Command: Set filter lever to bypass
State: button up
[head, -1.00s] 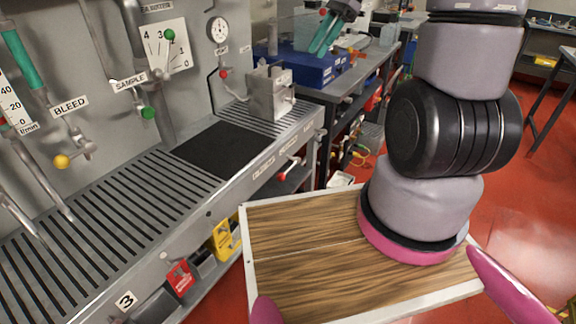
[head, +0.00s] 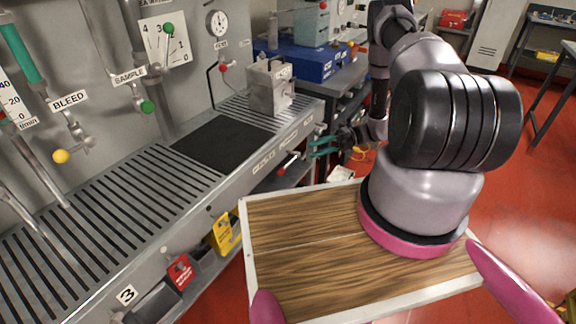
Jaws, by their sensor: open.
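A short lever with a red knob (head: 284,170) sticks out from the bench's front edge, beside several small white labels (head: 264,164). The labels are too small to read, so I cannot confirm that this is the filter lever or tell its setting. My gripper (head: 318,146) has teal fingers and is open and empty. In the picture it is just right of the lever, at about the height of the bench edge. The fingers point left, toward the bench, and look apart from the lever.
The slotted bench top (head: 110,215) carries a metal block (head: 268,90) near the gripper. Valves with green, yellow and red knobs are on the back panel (head: 100,40). A blue case (head: 305,62) stands behind.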

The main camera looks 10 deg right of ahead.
aim_at(288, 164)
jog(key=shift+m+t, duration=0.3)
jog(key=shift+m, duration=0.5)
jog(key=a+f, duration=0.1)
jog(key=a, duration=0.2)
jog(key=a+f, duration=0.2)
jog(key=a, duration=0.2)
jog(key=s+a+f, duration=0.1)
jog(key=a, duration=0.2)
jog(key=shift+s+a+f, duration=0.1)
jog(key=shift+a+f, duration=0.15)
jog(key=shift+a, duration=0.1)
grip_shut()
dwell(0.4)
